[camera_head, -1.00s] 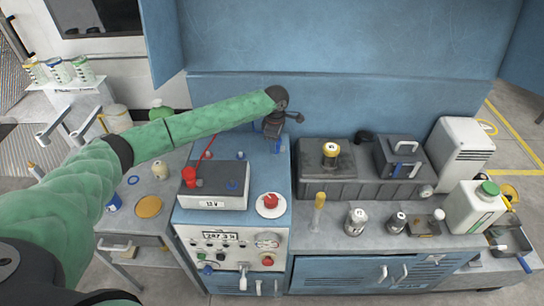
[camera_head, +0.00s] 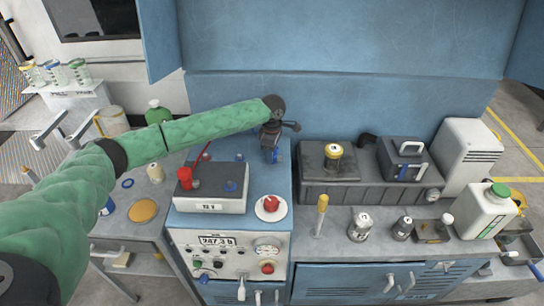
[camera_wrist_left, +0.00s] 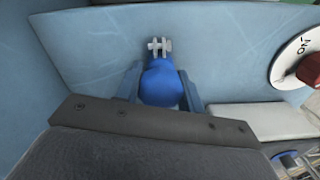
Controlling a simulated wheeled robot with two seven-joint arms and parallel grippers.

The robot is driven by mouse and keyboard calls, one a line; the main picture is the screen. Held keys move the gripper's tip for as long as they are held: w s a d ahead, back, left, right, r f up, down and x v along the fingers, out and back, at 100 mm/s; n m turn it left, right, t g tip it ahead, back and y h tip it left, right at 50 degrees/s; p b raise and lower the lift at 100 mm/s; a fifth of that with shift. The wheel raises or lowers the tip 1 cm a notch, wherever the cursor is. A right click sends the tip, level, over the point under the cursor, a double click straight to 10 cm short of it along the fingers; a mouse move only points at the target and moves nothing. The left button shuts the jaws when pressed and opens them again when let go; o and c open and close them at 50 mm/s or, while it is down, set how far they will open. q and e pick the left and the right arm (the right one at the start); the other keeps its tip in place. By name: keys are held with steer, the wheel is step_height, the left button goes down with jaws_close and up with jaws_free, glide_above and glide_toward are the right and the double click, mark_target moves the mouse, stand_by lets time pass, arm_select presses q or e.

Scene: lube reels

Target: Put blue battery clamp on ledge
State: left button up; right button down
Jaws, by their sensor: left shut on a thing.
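My left gripper (camera_head: 274,152) is over the back right part of the blue charger cabinet's top. It is shut on the blue battery clamp (camera_wrist_left: 162,84), which sits between its two fingers in the left wrist view, with its grey toothed jaws pointing away. In the head view only a small blue bit of the clamp shows below the gripper. The cabinet's blue ledge (camera_head: 256,172) lies under and around the gripper. Whether the clamp touches it I cannot tell. My right gripper does not show.
A 12 V battery (camera_head: 211,188) with a red clamp (camera_head: 186,178) stands left of the gripper. A red knob on a white ON dial (camera_head: 271,207) is in front. The blue wall is close behind.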

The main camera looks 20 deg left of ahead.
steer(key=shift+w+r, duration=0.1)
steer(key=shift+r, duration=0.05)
arm_select(q)
steer(key=shift+f, duration=0.15)
steer(key=o, duration=1)
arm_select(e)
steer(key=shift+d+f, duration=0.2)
arm_select(q)
step_height(320, 180, up, 11)
steer(key=b, duration=0.4)
steer(key=shift+f, duration=0.1)
steer(key=shift+r, duration=0.7)
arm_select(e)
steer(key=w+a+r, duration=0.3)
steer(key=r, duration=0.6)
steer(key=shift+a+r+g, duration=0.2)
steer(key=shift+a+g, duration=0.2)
arm_select(q)
steer(key=shift+r, duration=0.1)
